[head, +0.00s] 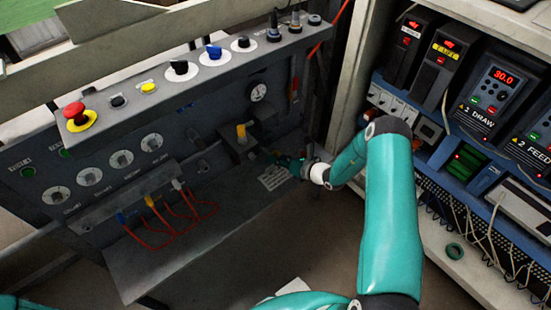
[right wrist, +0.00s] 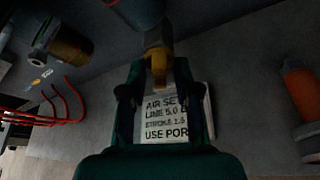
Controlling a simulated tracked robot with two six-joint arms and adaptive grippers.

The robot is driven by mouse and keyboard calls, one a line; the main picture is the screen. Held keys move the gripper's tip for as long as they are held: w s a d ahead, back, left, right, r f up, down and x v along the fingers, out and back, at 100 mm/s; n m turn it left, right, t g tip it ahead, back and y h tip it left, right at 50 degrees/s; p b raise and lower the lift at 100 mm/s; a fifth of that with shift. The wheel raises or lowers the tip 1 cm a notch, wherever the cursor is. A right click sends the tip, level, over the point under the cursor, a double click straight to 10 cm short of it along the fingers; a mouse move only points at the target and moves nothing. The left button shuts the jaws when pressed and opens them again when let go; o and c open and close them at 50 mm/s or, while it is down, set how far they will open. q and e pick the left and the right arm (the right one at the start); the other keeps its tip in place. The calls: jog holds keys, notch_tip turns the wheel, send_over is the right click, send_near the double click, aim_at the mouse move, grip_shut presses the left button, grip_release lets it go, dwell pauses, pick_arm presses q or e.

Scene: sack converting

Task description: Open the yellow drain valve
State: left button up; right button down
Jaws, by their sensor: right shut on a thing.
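In the right wrist view, the yellow drain valve (right wrist: 158,66) is a small yellow lever below a grey metal body. My right gripper (right wrist: 157,88) is shut on it, with a dark finger on each side. In the head view, my right gripper (head: 283,161) reaches the lower right of the grey machine panel, beside a printed label. The lever cannot be made out there, close to the dark gripper. How far the lever is turned cannot be told. My left gripper is out of view.
The printed label (right wrist: 165,112) lies behind the gripper. A brass-coloured cylinder (right wrist: 70,46) and red hoses (right wrist: 62,105) are to the left, an orange bottle-like thing (right wrist: 299,92) to the right. A red stop button (head: 74,111) sits on the panel; an open drive cabinet (head: 351,95) stands right.

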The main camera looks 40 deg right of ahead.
jog(key=shift+d+r+n+h+p, duration=0.15)
jog(key=shift+n+h+p, duration=0.15)
jog(key=shift+n+h, duration=0.15)
jog(key=shift+d+r+n+h+p, duration=0.15)
jog(key=shift+n+h+p, duration=0.15)
jog(key=shift+n, duration=0.25)
jog(key=shift+w+f+h, duration=0.1)
jog(key=shift+h, duration=0.15)
jog(key=c, duration=1.2)
grip_release()
jog(key=shift+a+f, duration=0.1)
jog(key=shift+a, duration=0.1)
jog(key=v, duration=1.2)
jog(key=shift+d+f, duration=0.1)
jog(key=shift+d, duration=0.05)
